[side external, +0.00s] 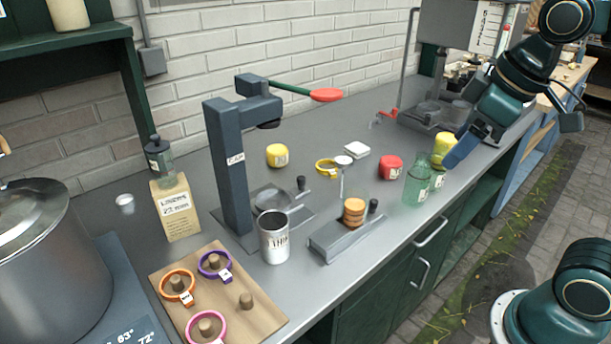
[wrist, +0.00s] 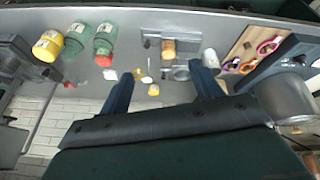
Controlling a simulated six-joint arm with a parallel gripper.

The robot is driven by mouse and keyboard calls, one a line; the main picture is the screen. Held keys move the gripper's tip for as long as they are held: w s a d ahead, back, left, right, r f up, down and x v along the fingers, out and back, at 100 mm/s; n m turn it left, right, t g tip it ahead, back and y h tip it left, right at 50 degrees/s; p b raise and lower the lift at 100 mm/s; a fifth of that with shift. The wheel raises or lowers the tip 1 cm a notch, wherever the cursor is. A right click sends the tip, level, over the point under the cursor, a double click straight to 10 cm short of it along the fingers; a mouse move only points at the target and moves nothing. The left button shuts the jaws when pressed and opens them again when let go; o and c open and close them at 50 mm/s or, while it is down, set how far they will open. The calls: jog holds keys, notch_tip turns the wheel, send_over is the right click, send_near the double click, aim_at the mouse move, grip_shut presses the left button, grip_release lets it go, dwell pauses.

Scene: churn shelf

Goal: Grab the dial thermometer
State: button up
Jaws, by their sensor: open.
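What looks like the dial thermometer, a small round white face on a thin stem (side external: 343,160), stands upright in the middle of the counter in the side view. It is just behind a grey block holding an orange-brown ribbed cylinder (side external: 354,212). I cannot tell what its stem rests in. My gripper (side external: 455,158) is to its right, beyond the red pot and green bottles, and apart from it. In the wrist view my gripper (wrist: 162,72) has its two blue fingers spread with nothing held. Small items show between and beyond the fingers, but the thermometer is too small to pick out surely there.
Green bottles (side external: 417,182), a red pot (side external: 390,168) and a yellow ring (side external: 327,168) stand near. A dark press (side external: 232,165) with a red-tipped lever, a steel cup (side external: 273,237) and a wooden ring board (side external: 255,310) are left. The counter behind is mostly clear.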

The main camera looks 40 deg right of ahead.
jog(key=w+r+n+g, duration=0.1)
jog(key=w+n, duration=0.3)
jog(key=w, duration=0.3)
jog(key=n+g, duration=0.4)
jog(key=n, duration=0.6)
send_over(345, 159)
notch_tip(345, 159, down, 8)
jog(key=shift+d, duration=0.1)
jog(key=shift+f, duration=0.1)
jog(key=shift+f, duration=4.25)
jog(key=shift+a+f, duration=0.2)
jog(key=shift+f, duration=2.35)
